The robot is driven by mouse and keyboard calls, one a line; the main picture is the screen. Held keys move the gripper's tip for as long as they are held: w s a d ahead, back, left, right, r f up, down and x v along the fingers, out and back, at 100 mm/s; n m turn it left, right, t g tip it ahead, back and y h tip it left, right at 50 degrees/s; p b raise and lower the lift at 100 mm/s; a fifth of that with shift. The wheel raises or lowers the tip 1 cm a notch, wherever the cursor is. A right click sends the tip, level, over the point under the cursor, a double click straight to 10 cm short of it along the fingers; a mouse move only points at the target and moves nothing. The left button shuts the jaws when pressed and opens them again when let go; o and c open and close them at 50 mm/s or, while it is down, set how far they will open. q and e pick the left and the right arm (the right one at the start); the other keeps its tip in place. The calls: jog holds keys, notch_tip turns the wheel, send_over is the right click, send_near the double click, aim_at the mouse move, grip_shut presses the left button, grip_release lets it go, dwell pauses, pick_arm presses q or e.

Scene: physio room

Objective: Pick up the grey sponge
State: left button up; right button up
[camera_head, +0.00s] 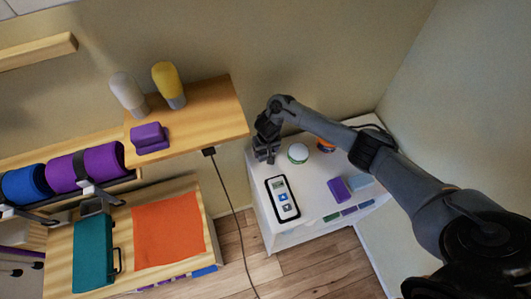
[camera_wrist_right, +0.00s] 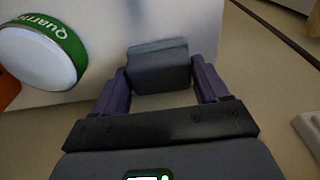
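The grey sponge (camera_wrist_right: 158,68) is a dark grey block between the two fingers of my right gripper (camera_wrist_right: 160,80) in the right wrist view. Both fingers lie against its sides, with no clear gap. In the head view my right gripper (camera_head: 264,156) is at the back left edge of the white cabinet (camera_head: 268,236); the sponge cannot be made out clearly there. Whether the sponge still touches the surface is hard to tell. My left gripper is not in view.
A white-and-green round tin (camera_head: 298,153) stands right of the gripper, an orange item (camera_head: 326,146) beyond it. A white device (camera_head: 283,198), a purple block (camera_head: 341,190) and a pale blue block (camera_head: 360,182) lie on the cabinet. A wooden shelf (camera_head: 215,105) juts out at left.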

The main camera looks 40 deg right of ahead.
jog(key=c, duration=0.4)
jog(key=shift+r, duration=0.75)
jog(key=r, duration=0.1)
jog(key=r+p, duration=0.1)
jog(key=r, duration=0.1)
jog(key=shift+s+d+r, duration=0.1)
jog(key=shift+s+d, duration=0.05)
jog(key=shift+s, duration=0.2)
jog(key=shift+c, duration=0.5)
jog(key=s+d+r+p, duration=0.3)
jog(key=s+r+p, duration=0.1)
jog(key=s, duration=0.5)
jog(key=shift+s+r, duration=0.2)
jog(key=shift+r, duration=0.65)
jog(key=shift+s+d+r+p, duration=0.1)
jog(key=shift+s+r+p, duration=0.2)
jog(key=shift+s, duration=0.25)
